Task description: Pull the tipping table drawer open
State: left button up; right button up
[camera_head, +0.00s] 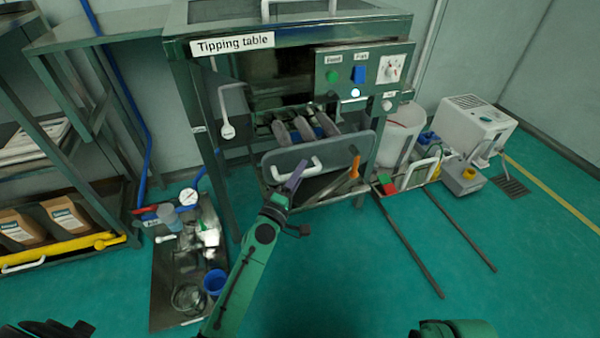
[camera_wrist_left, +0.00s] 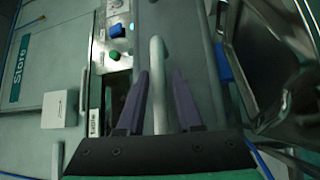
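The tipping table (camera_head: 180,58) stands at the top middle of the head view, with a label on its upper edge. Its drawer front (camera_head: 335,150) is a grey rounded panel below the control box, with long grey items visible behind its top edge. How far out the drawer stands is hard to tell. A white handle (camera_head: 297,174) sits on the panel's left part. My left gripper (camera_head: 296,177) is at this handle. In the left wrist view, its purple fingers (camera_wrist_left: 159,95) are apart, with the white handle (camera_wrist_left: 158,60) between them. My right gripper is not in view.
A control panel (camera_head: 367,70) with knobs is above the drawer. A tray of parts (camera_head: 165,290) lies on the floor at left, beside a yellow bar (camera_head: 70,250). The green floor in front is mostly clear.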

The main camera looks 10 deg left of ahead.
pick_arm(q)
jog(key=shift+o, duration=0.2)
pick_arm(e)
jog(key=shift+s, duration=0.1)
pick_arm(q)
jog(key=shift+s+f, duration=0.1)
jog(key=shift+s, duration=0.2)
jog(key=b+v, duration=0.2)
jog(key=v, duration=1.2)
jog(key=shift+b, duration=0.4)
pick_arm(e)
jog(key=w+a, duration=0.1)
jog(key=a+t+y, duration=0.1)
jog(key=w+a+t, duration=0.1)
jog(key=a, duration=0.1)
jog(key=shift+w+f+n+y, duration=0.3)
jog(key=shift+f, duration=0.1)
